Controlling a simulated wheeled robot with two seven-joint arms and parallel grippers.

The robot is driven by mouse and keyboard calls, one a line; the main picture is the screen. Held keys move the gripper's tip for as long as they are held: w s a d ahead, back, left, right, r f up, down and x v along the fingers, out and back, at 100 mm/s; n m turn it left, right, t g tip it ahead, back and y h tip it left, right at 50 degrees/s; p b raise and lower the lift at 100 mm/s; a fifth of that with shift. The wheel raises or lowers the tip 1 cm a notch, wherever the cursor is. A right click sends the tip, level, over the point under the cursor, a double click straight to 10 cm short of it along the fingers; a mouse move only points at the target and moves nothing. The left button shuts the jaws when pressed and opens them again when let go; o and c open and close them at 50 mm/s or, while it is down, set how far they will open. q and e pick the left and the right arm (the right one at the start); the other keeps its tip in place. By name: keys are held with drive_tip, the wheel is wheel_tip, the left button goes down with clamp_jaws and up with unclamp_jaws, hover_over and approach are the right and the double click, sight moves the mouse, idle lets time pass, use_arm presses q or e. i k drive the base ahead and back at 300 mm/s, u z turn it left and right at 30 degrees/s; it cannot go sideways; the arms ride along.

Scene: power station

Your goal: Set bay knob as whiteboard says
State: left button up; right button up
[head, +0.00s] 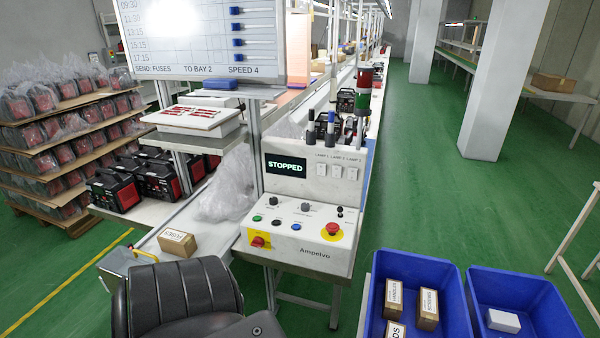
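The whiteboard (208,40) at the top reads "SEND: FUSES", "TO BAY 2" and "SPEED 4" along its lower edge. The control panel (312,190) stands at the middle, with a display (286,168) reading "STOPPED". Neither of my grippers shows in the head view.
The panel also has a red emergency button (333,230), a red-yellow rotary switch (259,241), and several small buttons. A box marked "FUSES" (177,242) lies on the conveyor at left. A black padded seat-like object (180,295) is in front. Blue bins (455,290) stand right.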

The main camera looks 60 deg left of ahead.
sight(305, 205)
drive_tip(key=k, duration=0.45)
drive_tip(key=u, duration=0.75)
drive_tip(key=i, duration=0.5)
drive_tip(key=z, duration=0.05)
